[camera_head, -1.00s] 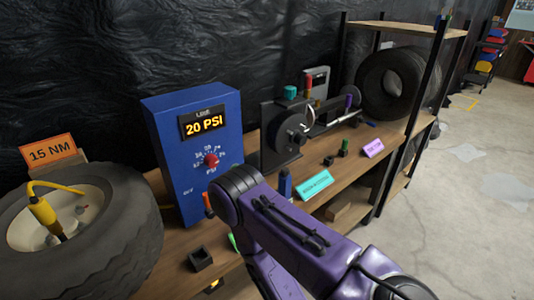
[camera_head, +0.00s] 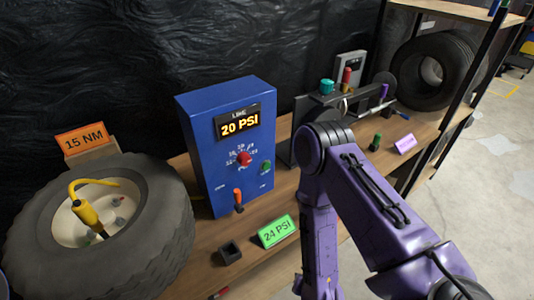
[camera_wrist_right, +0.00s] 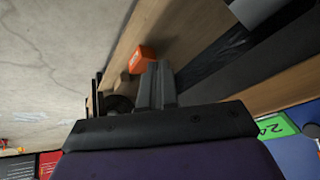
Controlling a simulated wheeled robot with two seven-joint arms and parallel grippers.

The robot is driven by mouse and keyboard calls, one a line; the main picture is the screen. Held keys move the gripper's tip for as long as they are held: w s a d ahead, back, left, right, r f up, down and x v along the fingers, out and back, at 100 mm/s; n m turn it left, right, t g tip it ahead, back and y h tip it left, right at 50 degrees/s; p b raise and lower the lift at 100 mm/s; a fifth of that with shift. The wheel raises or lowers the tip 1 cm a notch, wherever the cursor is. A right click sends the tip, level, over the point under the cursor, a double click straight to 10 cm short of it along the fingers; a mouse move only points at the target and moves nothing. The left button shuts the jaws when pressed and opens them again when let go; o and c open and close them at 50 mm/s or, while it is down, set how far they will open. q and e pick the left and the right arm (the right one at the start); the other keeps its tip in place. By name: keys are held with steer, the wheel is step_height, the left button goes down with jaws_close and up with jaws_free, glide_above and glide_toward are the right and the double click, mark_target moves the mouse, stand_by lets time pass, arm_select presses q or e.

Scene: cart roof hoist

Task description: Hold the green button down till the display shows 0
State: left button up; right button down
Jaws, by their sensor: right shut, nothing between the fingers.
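The blue box (camera_head: 197,125) stands on the bench in the head view. Its display (camera_head: 239,122) reads 20 PSI. A green button-like part (camera_head: 265,167) sits on the lower right of its front face, right of the red dial (camera_head: 243,158). Whether it is pressed cannot be told; nothing visibly touches it. My right forearm hangs down just right of the box in the head view, its gripper out of frame below. The right wrist view shows my right gripper (camera_wrist_right: 157,82) shut and empty, with the blue box (camera_wrist_right: 300,158) at the lower right edge. My left gripper is out of view.
A green 24 PSI sign (camera_head: 277,231), a black open block (camera_head: 230,252) and an orange-topped lever (camera_head: 238,199) are near the box. A black machine (camera_head: 318,108) and small parts are behind my right arm.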

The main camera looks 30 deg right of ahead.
mark_target(266, 166)
steer(key=w+r+m+t+p, duration=0.1)
steer(key=w+r, duration=0.3)
steer(key=w+r+m+t+h+p, duration=0.1)
steer(key=w+r+m+t+p, duration=0.1)
steer(key=w+r, duration=0.2)
steer(key=w+r+m+t+h+p, duration=0.1)
steer(key=w+r+m, duration=0.1)
steer(key=w+r, duration=0.3)
steer(key=shift+d+r+t+p, duration=0.1)
steer(key=shift+r+t+p, duration=0.25)
steer(key=shift+r+t, duration=0.1)
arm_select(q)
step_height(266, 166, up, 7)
arm_select(e)
steer(key=w+d+r+m+t+h, duration=0.1)
steer(key=w+d+r+m+h, duration=0.2)
steer(key=d+r+m+h, duration=0.1)
step_height(266, 166, up, 3)
steer(key=shift+w+f+m+h, duration=0.15)
steer(key=shift+w+m+h, duration=0.3)
steer(key=shift+m, duration=0.45)
steer(key=shift+t, duration=0.25)
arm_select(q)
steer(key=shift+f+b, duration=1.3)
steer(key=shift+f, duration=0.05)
arm_select(e)
steer(key=w, duration=0.8)
steer(key=shift+w+a, duration=0.35)
